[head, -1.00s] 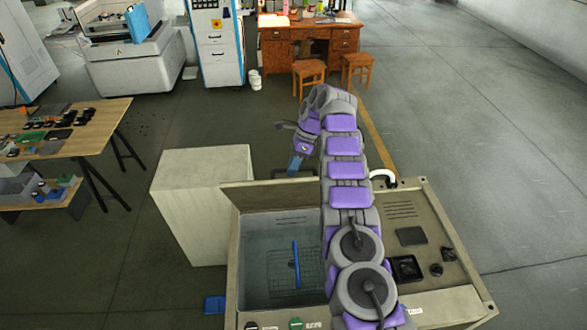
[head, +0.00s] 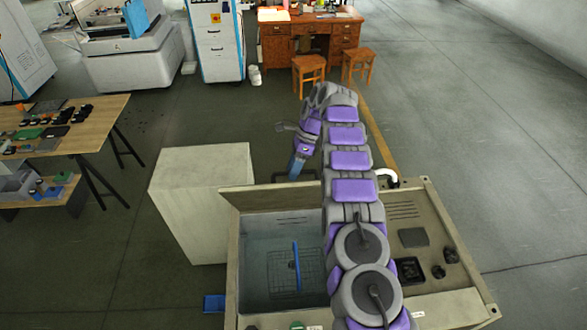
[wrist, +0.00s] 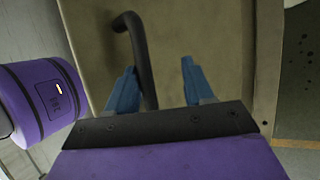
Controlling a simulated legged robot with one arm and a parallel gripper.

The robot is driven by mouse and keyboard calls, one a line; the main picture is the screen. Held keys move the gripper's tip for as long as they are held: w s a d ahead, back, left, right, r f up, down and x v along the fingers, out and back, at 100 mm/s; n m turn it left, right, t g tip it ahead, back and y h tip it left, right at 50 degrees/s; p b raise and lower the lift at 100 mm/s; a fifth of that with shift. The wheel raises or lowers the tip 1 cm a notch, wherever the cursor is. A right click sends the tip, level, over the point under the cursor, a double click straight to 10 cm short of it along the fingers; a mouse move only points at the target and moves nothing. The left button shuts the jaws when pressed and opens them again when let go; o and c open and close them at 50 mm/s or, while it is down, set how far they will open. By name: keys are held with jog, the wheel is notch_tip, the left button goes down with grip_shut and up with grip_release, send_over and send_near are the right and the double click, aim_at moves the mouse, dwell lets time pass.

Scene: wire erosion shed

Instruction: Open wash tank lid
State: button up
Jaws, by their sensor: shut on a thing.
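The wash tank (head: 450,270) stands in front of me with its basin (head: 258,250) uncovered. Its lid (head: 270,198) is raised along the basin's far edge, with the inner face toward me. My arm hides the lid's right end. The dark bar handle (head: 281,175) shows behind the lid. My gripper (head: 295,170) is behind the lid and shut on this handle. In the wrist view, the handle (wrist: 134,35) runs down from the lid's outer face (wrist: 195,30) to between the blue fingers of my gripper (wrist: 159,65), close to the left finger.
A wire basket with a blue handle (head: 297,268) sits in the basin. A pale block (head: 205,200) stands close to the tank's left. A wooden table (head: 75,135) with parts is farther left. A desk (head: 345,40) and two stools stand at the back. Floor to the right is clear.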

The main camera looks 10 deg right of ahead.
jog(key=shift+s+d+r, duration=0.1)
jog(key=shift+s+r, duration=0.45)
jog(key=shift+r, duration=0.3)
jog(key=shift+s+r, duration=0.55)
jog(key=shift+r, duration=0.25)
jog(key=s+d+r+b, duration=0.1)
jog(key=s+b, duration=0.1)
jog(key=s, duration=1.1)
jog(key=shift+s+d+r+b, duration=0.2)
jog(key=shift+s+r+b, duration=0.05)
jog(key=shift+s+b, duration=0.15)
jog(key=s+d+f+n+h+b, duration=0.1)
jog(key=s+f+n+b, duration=0.3)
jog(key=s, duration=0.7)
jog(key=s+d+f+n+t+h+b, duration=0.1)
jog(key=s+f+n+b, duration=0.3)
jog(key=s+n+b, duration=0.4)
jog(key=s+d+f+n+h+b, duration=0.2)
jog(key=s+f+n+b, duration=0.3)
jog(key=s+b, duration=0.5)
jog(key=s+d+n, duration=0.1)
jog(key=s, duration=0.4)
jog(key=shift+s+d+n+t+h, duration=0.2)
jog(key=shift+n+t+h, duration=0.1)
jog(key=shift+n+t, duration=0.1)
